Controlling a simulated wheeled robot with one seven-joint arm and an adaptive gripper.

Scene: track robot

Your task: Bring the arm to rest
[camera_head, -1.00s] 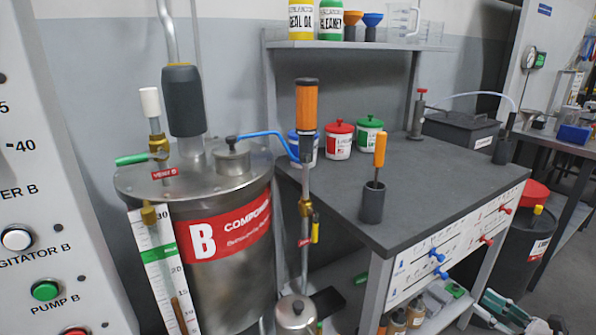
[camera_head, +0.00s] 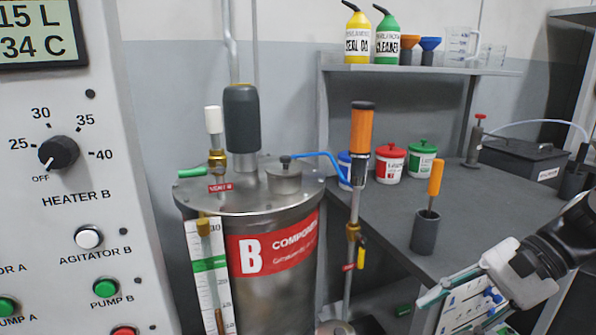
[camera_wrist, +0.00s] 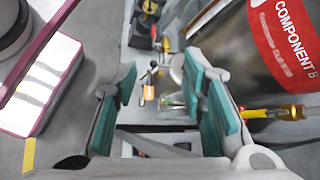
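My arm reaches in from the right edge in the head view, in front of the workbench's right end. My gripper (camera_head: 440,300) points left there, with teal pads on its fingers. In the wrist view my gripper (camera_wrist: 168,98) shows its two teal-padded fingers spread wide apart. Nothing is held between them; floor and blurred items show beyond the gap.
A steel tank (camera_head: 275,285) labelled Component B stands left of the bench (camera_head: 385,215); its red label (camera_wrist: 285,45) shows at the wrist view's upper right. The bench carries an orange-handled tool in a grey holder (camera_head: 425,232) and lidded pots. A control panel (camera_head: 75,190) fills the left.

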